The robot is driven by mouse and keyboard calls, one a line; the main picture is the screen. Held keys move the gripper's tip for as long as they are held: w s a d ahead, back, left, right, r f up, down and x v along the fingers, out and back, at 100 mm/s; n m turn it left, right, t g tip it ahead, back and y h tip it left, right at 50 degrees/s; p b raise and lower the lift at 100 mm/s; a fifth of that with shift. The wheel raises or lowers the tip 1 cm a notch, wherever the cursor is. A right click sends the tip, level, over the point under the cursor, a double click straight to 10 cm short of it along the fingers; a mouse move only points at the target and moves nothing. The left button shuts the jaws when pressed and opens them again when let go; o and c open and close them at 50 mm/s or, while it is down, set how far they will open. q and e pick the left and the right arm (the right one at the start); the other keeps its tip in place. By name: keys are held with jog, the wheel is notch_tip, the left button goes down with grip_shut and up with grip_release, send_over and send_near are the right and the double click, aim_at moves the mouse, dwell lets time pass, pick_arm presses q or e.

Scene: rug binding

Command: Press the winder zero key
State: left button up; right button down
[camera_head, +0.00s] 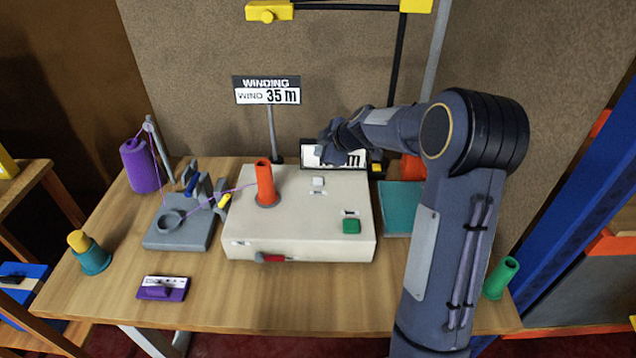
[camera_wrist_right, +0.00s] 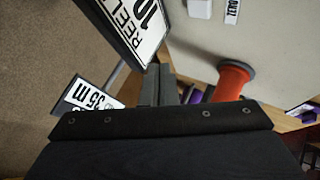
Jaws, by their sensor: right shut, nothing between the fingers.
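The winder (camera_head: 290,225) is a cream box on the table with an orange cone (camera_head: 266,185) standing on its top. A small white key (camera_head: 318,181) with a label in front of it sits near the middle of the top. A green key (camera_head: 351,227) is at the front right. The white key also shows at the top edge of the right wrist view (camera_wrist_right: 200,8), its label partly cut off. My right gripper (camera_head: 328,156) is shut and empty, above the winder's back edge, behind and apart from the white key. It partly hides the reel display (camera_head: 308,153). My left gripper is out of view.
A winding sign (camera_head: 267,96) reading 35 m stands behind the winder. To the left are a grey thread guide (camera_head: 180,236), a purple cone (camera_head: 139,165) and a purple device (camera_head: 163,288). A teal mat (camera_head: 398,205) lies right, partly behind my arm.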

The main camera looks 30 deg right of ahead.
aim_at(321, 182)
notch_tip(321, 182, down, 6)
jog(key=b, duration=0.4)
jog(key=shift+f+b, duration=0.25)
jog(key=shift+b, duration=0.1)
jog(key=shift+f+b, duration=0.25)
jog(key=shift+b, duration=0.15)
jog(key=shift+f, duration=0.1)
dwell(1.1)
jog(key=shift+f+b, duration=0.35)
jog(key=shift+b, duration=0.45)
jog(key=shift+f+b, duration=0.45)
jog(key=shift+b, duration=0.2)
dwell(0.4)
jog(key=shift+r, duration=0.15)
jog(key=shift+r+p, duration=0.35)
jog(key=shift+r, duration=0.35)
